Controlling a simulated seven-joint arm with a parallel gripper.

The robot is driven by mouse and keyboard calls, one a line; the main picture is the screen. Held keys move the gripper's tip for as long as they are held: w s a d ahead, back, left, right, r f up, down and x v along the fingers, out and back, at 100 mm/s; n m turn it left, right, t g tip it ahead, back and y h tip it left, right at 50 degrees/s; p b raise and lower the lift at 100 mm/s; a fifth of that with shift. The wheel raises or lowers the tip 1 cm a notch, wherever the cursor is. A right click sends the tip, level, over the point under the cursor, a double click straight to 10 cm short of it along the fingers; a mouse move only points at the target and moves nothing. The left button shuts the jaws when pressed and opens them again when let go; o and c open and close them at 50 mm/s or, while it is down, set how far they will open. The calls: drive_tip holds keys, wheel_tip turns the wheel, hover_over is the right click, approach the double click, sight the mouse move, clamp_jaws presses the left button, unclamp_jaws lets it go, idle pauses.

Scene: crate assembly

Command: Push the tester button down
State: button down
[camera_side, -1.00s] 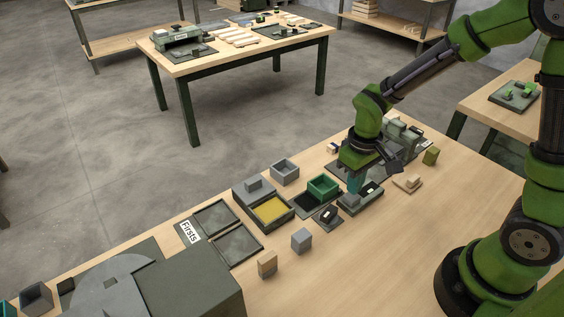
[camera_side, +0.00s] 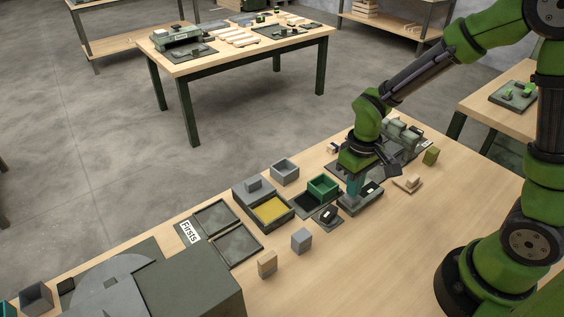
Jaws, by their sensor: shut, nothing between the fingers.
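The tester appears to be the low grey box (camera_side: 368,199) on the wooden table, right of the green open box. It has a dark panel with a small light patch on its right part. My gripper (camera_side: 352,195) points down with its teal fingers shut and empty. The fingertips are over the left part of the tester, at or very close to its top; I cannot tell whether they touch. The button is not visible; the fingers hide that spot.
Left of the tester are a small dark block on a pad (camera_side: 327,215), a green open box (camera_side: 323,187) and a tray with a yellow floor (camera_side: 271,209). Grey machinery (camera_side: 403,135) stands behind my gripper. The table's right front is clear.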

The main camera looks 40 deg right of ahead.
drive_tip(key=shift+f, duration=1.05)
drive_tip(key=shift+r, duration=0.1)
wheel_tip(320, 180, up, 9)
idle(0.9)
drive_tip(key=s+r+m+t+y, duration=0.1)
drive_tip(key=s+r+m+t, duration=0.1)
drive_tip(key=r, duration=0.4)
drive_tip(key=s+r+m+t+y, duration=0.1)
drive_tip(key=s+r+m+t, duration=0.1)
drive_tip(key=s+r+t, duration=0.3)
drive_tip(key=shift+s+a+r, duration=0.25)
drive_tip(key=shift+s+r, duration=0.35)
drive_tip(key=shift+r, duration=0.25)
drive_tip(key=c, duration=1.8)
unclamp_jaws()
